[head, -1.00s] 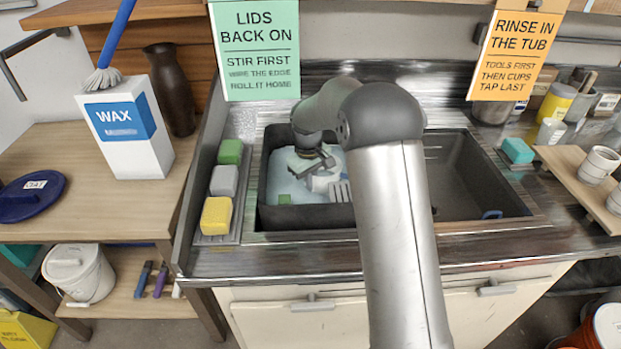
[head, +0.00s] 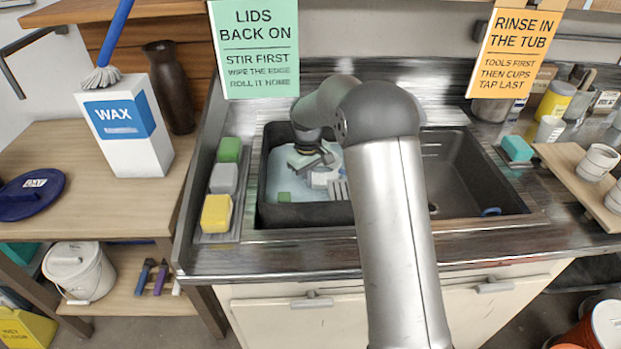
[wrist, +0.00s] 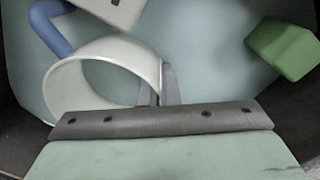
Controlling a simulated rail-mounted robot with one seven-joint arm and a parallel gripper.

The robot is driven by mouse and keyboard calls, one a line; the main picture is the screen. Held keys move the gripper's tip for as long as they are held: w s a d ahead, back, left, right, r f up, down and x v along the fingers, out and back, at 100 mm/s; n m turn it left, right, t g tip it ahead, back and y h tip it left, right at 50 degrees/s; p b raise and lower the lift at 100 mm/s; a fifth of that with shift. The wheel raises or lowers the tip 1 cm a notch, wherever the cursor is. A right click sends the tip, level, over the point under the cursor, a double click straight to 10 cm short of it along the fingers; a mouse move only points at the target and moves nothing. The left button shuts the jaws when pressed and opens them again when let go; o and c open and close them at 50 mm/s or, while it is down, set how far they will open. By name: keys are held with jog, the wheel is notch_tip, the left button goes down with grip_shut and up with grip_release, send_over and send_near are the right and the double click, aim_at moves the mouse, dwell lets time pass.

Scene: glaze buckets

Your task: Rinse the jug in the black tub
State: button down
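The black tub (head: 300,215) sits in the left part of the sink and holds pale blue water (head: 277,185). The jug (wrist: 68,72), white with a blue handle (wrist: 48,28), is down in the tub; in the head view only a small pale part of it (head: 321,178) seems to show below my gripper. My gripper (wrist: 160,85) is low in the tub, its two narrow fingers at the jug's wall, one on each side, and seems closed on it. The jug's lower part is hidden by the gripper body and water.
A green block (wrist: 285,48) lies in the tub. Green, grey and yellow sponges (head: 216,213) line the tub's left side. The dark basin (head: 470,170) to the right is mostly clear. Cups (head: 597,162) stand on a board at far right.

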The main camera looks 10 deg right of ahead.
notch_tip(320, 180, up, 24)
jog(key=p, duration=1.2)
dwell(0.5)
jog(key=shift+f, duration=0.1)
dwell(0.4)
